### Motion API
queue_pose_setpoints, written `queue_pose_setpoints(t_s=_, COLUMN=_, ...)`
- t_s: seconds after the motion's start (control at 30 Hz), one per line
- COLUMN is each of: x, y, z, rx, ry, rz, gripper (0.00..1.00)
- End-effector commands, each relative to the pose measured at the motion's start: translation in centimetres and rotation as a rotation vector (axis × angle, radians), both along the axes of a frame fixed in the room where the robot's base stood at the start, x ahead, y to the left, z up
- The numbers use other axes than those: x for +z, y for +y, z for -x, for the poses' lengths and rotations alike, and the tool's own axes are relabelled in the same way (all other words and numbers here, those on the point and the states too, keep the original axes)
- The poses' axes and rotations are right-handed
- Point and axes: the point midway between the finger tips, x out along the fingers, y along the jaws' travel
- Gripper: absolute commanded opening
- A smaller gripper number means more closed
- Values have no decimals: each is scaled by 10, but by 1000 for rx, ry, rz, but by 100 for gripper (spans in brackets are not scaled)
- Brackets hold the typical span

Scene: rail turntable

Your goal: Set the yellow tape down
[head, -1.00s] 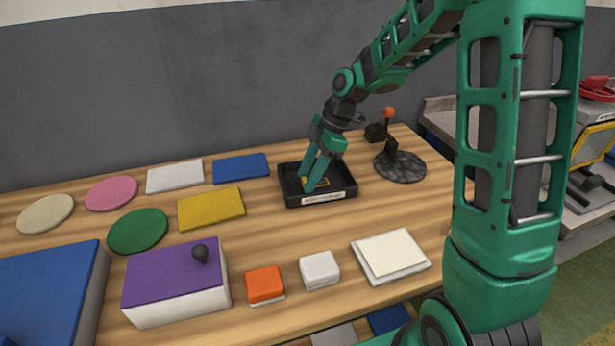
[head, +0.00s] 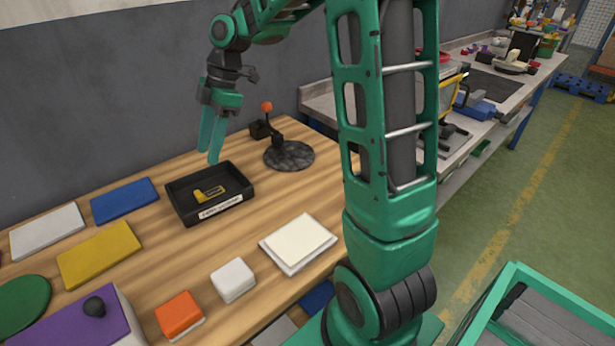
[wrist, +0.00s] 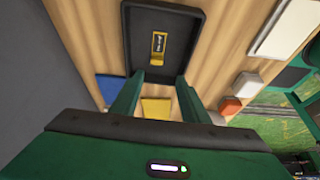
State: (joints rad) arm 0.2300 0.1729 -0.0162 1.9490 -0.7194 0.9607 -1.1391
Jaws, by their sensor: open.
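The yellow tape (head: 209,194) lies flat inside the black tray (head: 183,213), with a dark band across it. In the wrist view the tape (wrist: 158,46) rests near the middle of the tray floor, with nothing touching it. My gripper (head: 212,155) is above the tray's back edge, fingers pointing down. It is open and empty, and clear of the tape. In the wrist view the two green fingers (wrist: 148,85) stand apart just below the tray's near rim. The tray has a white label on its front wall.
A round dark turntable base (head: 289,156) with an orange-knobbed lever stands right of the tray. Blue (head: 124,200), yellow (head: 99,254) and white (head: 47,231) plates lie to the left. A white pad (head: 298,243), white block (head: 233,280) and orange block (head: 180,314) sit in front.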

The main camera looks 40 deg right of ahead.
Motion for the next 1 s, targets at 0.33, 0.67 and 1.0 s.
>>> queue_pose_setpoints(t_s=0.33, x=6, y=-68, z=95, rx=-715, ry=173, rz=143, gripper=41)
queue_pose_setpoints(t_s=0.67, x=-12, y=-131, z=244, rx=-1615, ry=349, rz=214, gripper=41)
queue_pose_setpoints(t_s=1.0, x=-30, y=-150, z=316, rx=-2021, ry=424, rz=221, gripper=41)
